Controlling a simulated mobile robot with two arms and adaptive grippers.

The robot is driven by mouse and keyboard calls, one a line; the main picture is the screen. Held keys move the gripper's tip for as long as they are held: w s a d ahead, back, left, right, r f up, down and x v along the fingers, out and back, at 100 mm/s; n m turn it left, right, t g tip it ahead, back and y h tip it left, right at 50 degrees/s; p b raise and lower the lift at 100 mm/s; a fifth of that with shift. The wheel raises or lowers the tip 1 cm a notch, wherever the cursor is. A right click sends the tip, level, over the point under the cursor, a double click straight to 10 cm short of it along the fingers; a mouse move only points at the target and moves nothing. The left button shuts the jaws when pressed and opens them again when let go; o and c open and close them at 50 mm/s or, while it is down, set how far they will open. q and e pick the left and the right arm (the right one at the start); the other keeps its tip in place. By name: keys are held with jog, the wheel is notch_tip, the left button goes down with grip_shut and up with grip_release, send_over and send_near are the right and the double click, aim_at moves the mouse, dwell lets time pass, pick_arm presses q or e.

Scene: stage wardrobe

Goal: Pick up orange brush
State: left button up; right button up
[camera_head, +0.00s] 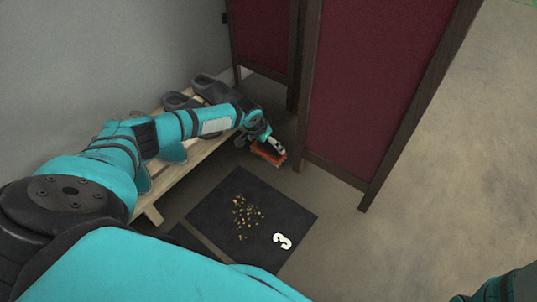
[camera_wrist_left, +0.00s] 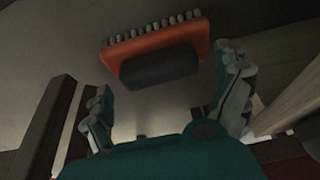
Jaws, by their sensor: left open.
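The orange brush (camera_head: 267,154) is on the floor beside the end of the wooden bench, partly covered by my left gripper (camera_head: 268,143) in the head view. In the left wrist view the brush (camera_wrist_left: 125,48) shows an orange body, a dark rounded part and a row of pale bristles. My left gripper (camera_wrist_left: 164,75) is open there, with one finger on each side of the brush and visible gaps between them. I cannot tell how far the fingertips are from it in depth. My right gripper is not in view.
The low wooden bench (camera_head: 185,167) with grey shoes (camera_head: 212,88) stands left. A red folding screen (camera_head: 368,85) rises close behind and right. Open floor lies at right.

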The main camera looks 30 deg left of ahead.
pick_arm(q)
jog(key=shift+w+f, duration=0.1)
jog(key=shift+f, duration=0.3)
jog(key=shift+r, duration=0.1)
jog(key=c, duration=1.2)
jog(key=shift+o, duration=0.2)
